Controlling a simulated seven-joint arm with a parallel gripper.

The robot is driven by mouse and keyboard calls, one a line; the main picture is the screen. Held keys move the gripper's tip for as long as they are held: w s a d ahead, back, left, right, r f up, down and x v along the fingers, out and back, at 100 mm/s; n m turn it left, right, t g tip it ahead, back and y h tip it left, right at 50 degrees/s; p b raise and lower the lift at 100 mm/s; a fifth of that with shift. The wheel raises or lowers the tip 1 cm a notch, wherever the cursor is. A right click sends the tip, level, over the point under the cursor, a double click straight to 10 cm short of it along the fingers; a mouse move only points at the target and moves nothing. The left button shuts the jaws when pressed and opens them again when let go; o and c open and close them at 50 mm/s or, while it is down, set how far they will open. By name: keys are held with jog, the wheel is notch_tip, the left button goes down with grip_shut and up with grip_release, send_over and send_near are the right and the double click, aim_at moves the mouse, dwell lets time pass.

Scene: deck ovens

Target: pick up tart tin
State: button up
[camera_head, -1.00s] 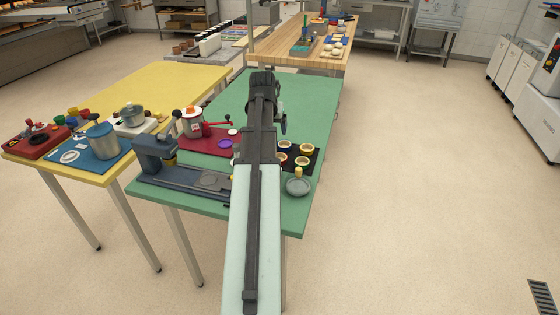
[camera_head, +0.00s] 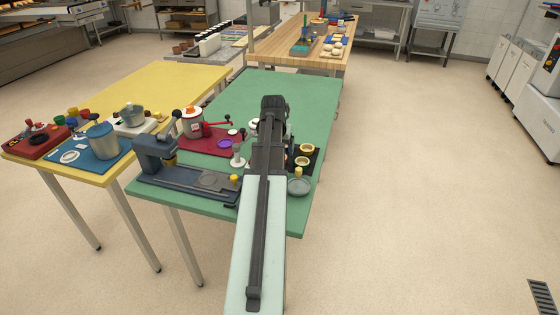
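Two small tart tins with yellow rims, one tin (camera_head: 307,148) behind the other tin (camera_head: 302,161), sit on a black mat (camera_head: 314,158) on the green table. My arm covers the left part of this mat, so anything there is hidden. The dark wrist end of my arm with my gripper (camera_head: 274,108) is over the green table, left of and beyond the visible tins. The fingers are hidden by the arm, so I cannot see whether they are open or hold anything.
A grey round dish (camera_head: 298,187) sits near the green table's (camera_head: 312,95) front right edge. The table's far part is clear.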

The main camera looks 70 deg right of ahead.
jog(key=shift+x, duration=2.7)
jog(key=shift+d, duration=0.1)
jog(key=shift+r, duration=0.1)
jog(key=c, duration=1.1)
